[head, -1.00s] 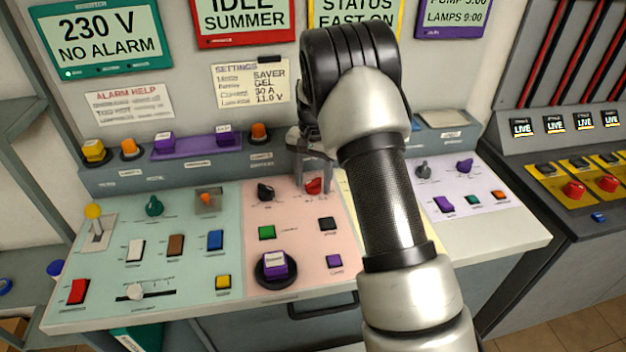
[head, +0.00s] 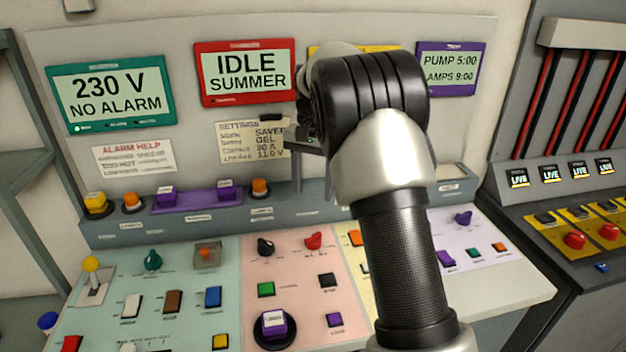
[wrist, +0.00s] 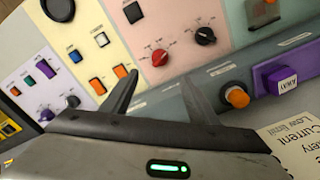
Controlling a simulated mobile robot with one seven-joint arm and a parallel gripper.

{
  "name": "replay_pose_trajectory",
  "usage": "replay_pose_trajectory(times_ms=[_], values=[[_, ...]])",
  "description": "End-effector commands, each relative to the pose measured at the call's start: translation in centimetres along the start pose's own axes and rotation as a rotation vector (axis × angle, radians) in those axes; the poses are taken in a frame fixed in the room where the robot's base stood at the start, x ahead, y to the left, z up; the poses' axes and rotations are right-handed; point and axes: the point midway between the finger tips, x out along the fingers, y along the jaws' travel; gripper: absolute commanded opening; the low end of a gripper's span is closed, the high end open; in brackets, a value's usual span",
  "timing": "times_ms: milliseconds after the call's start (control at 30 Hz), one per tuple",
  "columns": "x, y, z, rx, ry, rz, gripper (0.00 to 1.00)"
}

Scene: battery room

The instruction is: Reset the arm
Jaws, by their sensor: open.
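My gripper (wrist: 158,95) shows in the wrist view with its two dark fingers spread and nothing between them. Beyond the fingers lie the red knob (wrist: 160,57) and the black knob (wrist: 205,36) of the pink panel section. In the head view my gripper (head: 315,178) is partly hidden behind my arm. It hangs in front of the back panel, right of the settings note (head: 240,142) and above the red knob (head: 313,240). It looks clear of the console controls. My arm hides most of the yellow section and part of the yellow-framed screen (head: 325,50).
The sloped console carries many switches and knobs, including a yellow-tipped lever (head: 91,266) and a purple button (head: 273,322). An orange button (head: 260,187) sits on the ledge, close to the gripper in the wrist view (wrist: 236,97). A cabinet with red buttons (head: 575,241) stands right.

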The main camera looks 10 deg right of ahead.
Motion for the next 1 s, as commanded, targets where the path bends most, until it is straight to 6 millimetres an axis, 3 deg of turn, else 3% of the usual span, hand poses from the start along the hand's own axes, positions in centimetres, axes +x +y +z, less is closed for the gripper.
replay_pose_trajectory(times_ms=[133, 567, 667, 767, 900, 1000], values=[[-1.2, 0.0, 0.0, 0.0, 0.0, 0.0, 0.54], [-2.1, 0.3, 0.3, -0.007, 0.005, -0.007, 0.54], [-4.8, 1.3, 1.4, -0.031, 0.026, -0.03, 0.54], [-8.7, 3.1, 3.8, -0.081, 0.061, -0.067, 0.54], [-13.6, 6.5, 8.5, -0.177, 0.128, -0.117, 0.54], [-16.1, 8.9, 12.2, -0.251, 0.184, -0.144, 0.54]])
